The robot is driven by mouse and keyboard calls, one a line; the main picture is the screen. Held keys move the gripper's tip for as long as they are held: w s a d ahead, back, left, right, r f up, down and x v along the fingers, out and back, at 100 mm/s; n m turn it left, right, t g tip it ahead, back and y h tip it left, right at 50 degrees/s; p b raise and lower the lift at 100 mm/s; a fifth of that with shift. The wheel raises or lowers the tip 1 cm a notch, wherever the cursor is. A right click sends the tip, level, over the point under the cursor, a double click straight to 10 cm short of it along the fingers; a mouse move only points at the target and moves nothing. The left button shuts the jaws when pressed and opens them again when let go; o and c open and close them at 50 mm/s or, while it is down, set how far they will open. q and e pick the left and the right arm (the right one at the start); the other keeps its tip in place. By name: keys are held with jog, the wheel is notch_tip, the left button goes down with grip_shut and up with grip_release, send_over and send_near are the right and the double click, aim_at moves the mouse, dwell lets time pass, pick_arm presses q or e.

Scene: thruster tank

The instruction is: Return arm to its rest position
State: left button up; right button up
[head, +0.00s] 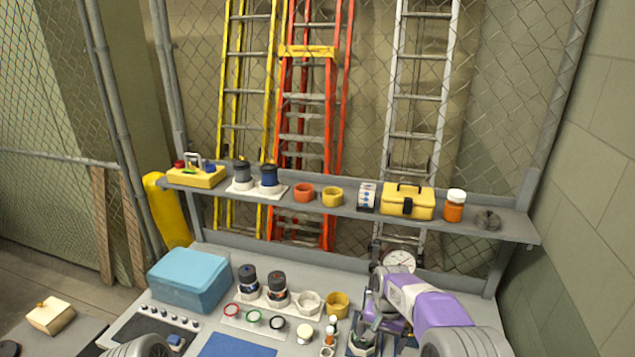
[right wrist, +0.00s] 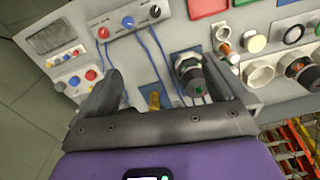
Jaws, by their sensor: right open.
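My right arm (head: 435,306), with purple and grey links, reaches over the right part of the bench in the head view. Its right gripper (head: 368,322) points down there, partly hidden by its own arm. In the right wrist view the right gripper (right wrist: 161,70) has its two dark fingers spread wide with nothing held between them. A dark cylindrical thruster-like part (right wrist: 190,72) with a green mark stands beyond the fingers, near the right one. A small brass fitting (right wrist: 154,100) shows between the fingers. My left gripper is not in view.
A grey shelf (head: 518,226) carries a yellow case (head: 407,201) and an orange bottle (head: 454,206) behind the arm. A round gauge (head: 399,260) stands close behind it. A blue box (head: 188,280) sits at the bench's left. Wired knob panels (right wrist: 126,25) lie beyond the fingers.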

jog(key=s+f+n+y, duration=0.1)
jog(key=s+f, duration=0.4)
jog(key=f, duration=0.9)
jog(key=s+a+f+y, duration=0.1)
jog(key=s+a+f, duration=0.15)
jog(key=s, duration=0.45)
jog(key=s+a+f+n+y+b, duration=0.15)
jog(key=s+f, duration=0.25)
jog(key=s, duration=0.4)
jog(key=s+a+f+y, duration=0.1)
jog(key=s+a+f, duration=0.25)
jog(key=s, duration=0.35)
pick_arm(q)
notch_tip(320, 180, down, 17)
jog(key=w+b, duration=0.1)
jog(key=b, duration=1.4)
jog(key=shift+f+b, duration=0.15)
jog(key=shift+b, duration=0.2)
pick_arm(e)
notch_tip(320, 180, down, 16)
jog(key=d, duration=0.1)
jog(key=shift+w, duration=0.2)
jog(key=shift+h, duration=0.25)
